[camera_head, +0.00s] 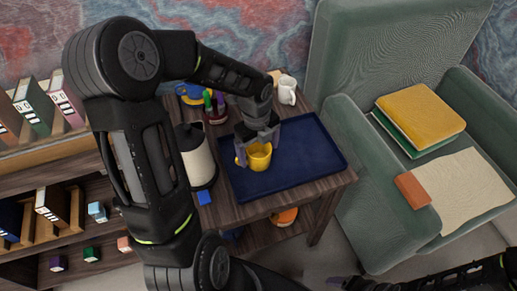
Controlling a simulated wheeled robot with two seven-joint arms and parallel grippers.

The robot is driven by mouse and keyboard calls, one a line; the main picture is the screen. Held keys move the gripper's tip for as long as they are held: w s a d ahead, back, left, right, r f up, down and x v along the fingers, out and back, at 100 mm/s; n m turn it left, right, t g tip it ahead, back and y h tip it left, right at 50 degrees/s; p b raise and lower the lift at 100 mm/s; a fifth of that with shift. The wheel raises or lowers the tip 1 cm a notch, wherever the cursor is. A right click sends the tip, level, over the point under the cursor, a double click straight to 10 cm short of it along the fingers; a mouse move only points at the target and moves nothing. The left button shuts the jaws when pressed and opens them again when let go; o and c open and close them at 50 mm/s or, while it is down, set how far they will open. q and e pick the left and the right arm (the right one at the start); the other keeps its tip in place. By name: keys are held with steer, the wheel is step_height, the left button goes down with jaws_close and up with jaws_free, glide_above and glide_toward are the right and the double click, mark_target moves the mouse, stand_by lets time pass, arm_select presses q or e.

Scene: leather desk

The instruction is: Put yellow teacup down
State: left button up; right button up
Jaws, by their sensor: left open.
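The yellow teacup (259,157) stands upright on the blue tray (305,152), toward the tray's left side. Its handle points left. My left gripper (259,147) is directly above and around the cup, with its fingers pointing down. The gripper is open, and one finger shows at the cup's left side. The upper back of the cup is partly hidden by the gripper. My right arm (430,281) shows low at the right, and I cannot make out the state of its gripper.
A white mug (287,90) stands behind the tray. A pen holder (214,106) stands at the back left. A green armchair (352,150) borders the table's right. The tray's right half is clear.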

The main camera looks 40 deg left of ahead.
arm_select(q)
steer(key=shift+r, duration=0.6)
step_height(320, 180, up, 11)
steer(key=p, duration=0.2)
steer(key=shift+s, duration=0.2)
